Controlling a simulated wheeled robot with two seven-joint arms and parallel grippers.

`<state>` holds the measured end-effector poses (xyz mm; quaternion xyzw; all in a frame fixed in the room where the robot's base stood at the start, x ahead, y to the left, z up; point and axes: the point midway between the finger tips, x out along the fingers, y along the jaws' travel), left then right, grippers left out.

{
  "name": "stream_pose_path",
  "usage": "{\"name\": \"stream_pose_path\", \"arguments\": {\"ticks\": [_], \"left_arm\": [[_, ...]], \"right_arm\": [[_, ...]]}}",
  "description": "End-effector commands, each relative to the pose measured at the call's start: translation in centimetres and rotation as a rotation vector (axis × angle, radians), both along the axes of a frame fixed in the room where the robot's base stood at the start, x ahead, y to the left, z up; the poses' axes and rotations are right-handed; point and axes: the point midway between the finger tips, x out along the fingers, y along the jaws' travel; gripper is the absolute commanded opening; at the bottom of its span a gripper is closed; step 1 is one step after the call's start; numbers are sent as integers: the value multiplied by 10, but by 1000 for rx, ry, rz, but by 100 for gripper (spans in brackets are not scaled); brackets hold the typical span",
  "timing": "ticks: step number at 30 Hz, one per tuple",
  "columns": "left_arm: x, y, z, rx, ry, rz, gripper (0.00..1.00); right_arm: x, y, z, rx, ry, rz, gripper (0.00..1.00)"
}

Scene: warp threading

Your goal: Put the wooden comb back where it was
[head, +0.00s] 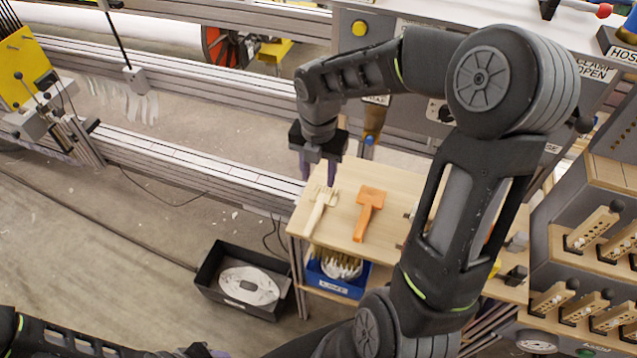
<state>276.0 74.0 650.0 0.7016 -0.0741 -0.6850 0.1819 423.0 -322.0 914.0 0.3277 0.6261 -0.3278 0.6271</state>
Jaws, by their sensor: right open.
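A pale wooden comb (319,212) lies on the small wooden table (345,180), near its left edge, with its toothed end away from me and its handle toward me. My right gripper (319,176) points down just beyond the comb's toothed end. Its fingers are apart and nothing shows between them. I cannot tell how high the fingertips are above the table or whether they touch the comb. Dark parts of my left arm show at the bottom left edge, and its gripper (205,351) is only partly visible at the bottom, its fingers unclear.
An orange tool (369,212) lies just right of the comb. A blue labelled bin (338,283) sits on the shelf below. A black crate (243,280) stands on the floor to the left. Machine rails (200,165) run behind; wooden pegged racks (594,228) stand right.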

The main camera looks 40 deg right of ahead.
Motion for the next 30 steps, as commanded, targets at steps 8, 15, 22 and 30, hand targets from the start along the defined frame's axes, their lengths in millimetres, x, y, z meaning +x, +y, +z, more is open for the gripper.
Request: {"name": "stream_pose_path", "arguments": {"ticks": [8,15,22,30], "left_arm": [[0,0,0,0,0,0,36],[0,0,0,0,0,0,36],[0,0,0,0,0,0,36],[0,0,0,0,0,0,36]], "right_arm": [[0,0,2,1,1,0,42],[0,0,2,0,1,0,42],[0,0,2,0,1,0,42],[2,24,-24,56,1,-112,42]]}}
